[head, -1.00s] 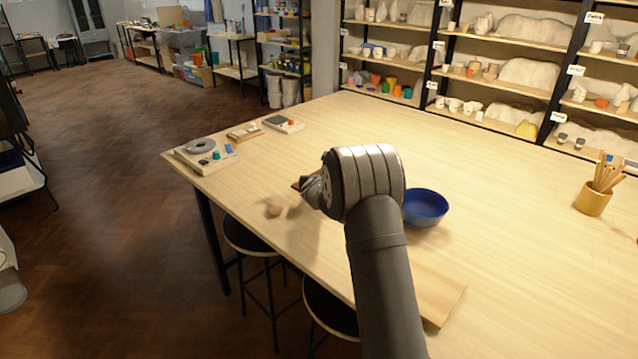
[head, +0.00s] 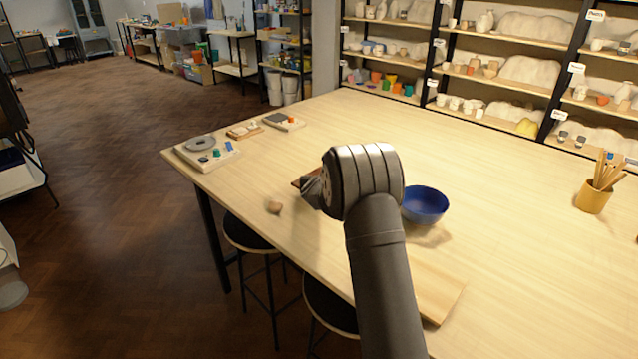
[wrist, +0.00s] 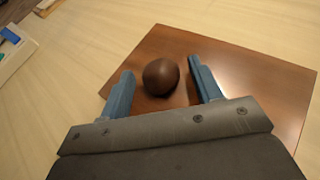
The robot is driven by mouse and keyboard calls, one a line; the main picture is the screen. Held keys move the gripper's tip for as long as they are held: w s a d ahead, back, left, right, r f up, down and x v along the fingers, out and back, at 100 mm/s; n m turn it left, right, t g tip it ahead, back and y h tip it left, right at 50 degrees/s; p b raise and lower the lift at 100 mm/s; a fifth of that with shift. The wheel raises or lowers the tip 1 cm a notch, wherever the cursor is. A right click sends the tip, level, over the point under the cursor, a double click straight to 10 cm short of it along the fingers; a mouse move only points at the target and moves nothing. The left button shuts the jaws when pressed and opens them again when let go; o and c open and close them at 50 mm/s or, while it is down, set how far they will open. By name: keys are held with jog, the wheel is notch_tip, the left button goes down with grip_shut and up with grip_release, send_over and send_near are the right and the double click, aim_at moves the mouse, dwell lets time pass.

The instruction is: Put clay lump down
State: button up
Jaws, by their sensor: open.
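A round dark-brown clay lump (wrist: 161,77) sits on a reddish-brown board (wrist: 235,75) in the wrist view. My gripper (wrist: 160,66) is open, with one blue-grey finger on each side of the lump. A gap shows between the lump and each finger. In the head view, my gripper (head: 312,190) is above the table, left of my wrist.
A blue bowl (head: 426,205) stands right of my arm. A tool pot (head: 594,197) stands far right. The table's middle back is clear.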

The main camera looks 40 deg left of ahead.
jog(key=v, duration=1.2)
dwell(0.3)
jog(key=x, duration=1.2)
jog(key=shift+r, duration=0.55)
